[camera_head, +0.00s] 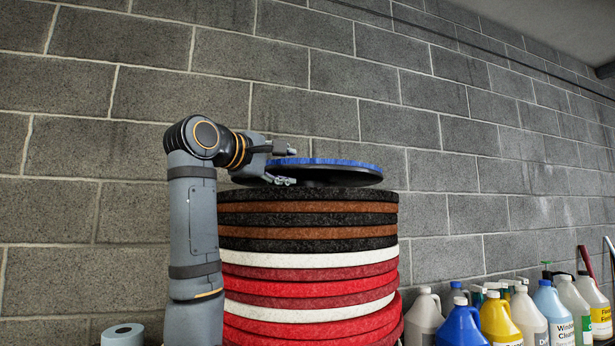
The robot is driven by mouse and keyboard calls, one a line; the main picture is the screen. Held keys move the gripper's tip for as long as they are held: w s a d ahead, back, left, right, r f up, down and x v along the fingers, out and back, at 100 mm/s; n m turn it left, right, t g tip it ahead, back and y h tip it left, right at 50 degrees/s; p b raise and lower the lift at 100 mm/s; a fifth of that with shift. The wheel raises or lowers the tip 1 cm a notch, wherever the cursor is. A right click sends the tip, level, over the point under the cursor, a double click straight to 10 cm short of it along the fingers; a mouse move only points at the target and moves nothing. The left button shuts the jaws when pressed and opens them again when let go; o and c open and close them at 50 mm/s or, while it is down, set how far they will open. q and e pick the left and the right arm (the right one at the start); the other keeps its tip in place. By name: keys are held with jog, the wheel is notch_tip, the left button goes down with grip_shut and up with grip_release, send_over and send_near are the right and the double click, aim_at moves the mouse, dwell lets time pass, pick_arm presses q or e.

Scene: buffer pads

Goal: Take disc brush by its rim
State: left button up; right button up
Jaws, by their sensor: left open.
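The disc brush (330,163), a flat round disc with a blue upper face and a dark underside, is on top of a tall stack of round pads (310,261). The pads are black, brown, white and red. My left gripper (288,166) is open at the left rim of the brush. One finger shows above the rim and the other below it. I cannot tell whether either finger touches the brush. The part of the rim between the fingers is partly hidden. My right gripper is not in view.
A grey block wall (110,97) stands behind the stack. Several bottles and jugs, among them a blue jug (461,328), stand at the lower right. The space above the brush is clear.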

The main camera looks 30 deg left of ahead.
aim_at(300, 174)
pick_arm(q)
jog(key=shift+w, duration=0.35)
jog(key=w+p, duration=0.2)
jog(key=w, duration=0.1)
jog(key=w+p, duration=0.1)
jog(key=shift+w+d, duration=0.3)
jog(key=shift+d, duration=0.05)
jog(key=shift+w+f, duration=0.15)
jog(key=shift+s, duration=0.3)
jog(key=c, duration=0.3)
jog(key=shift+w, duration=0.1)
jog(key=c, duration=0.7)
grip_shut()
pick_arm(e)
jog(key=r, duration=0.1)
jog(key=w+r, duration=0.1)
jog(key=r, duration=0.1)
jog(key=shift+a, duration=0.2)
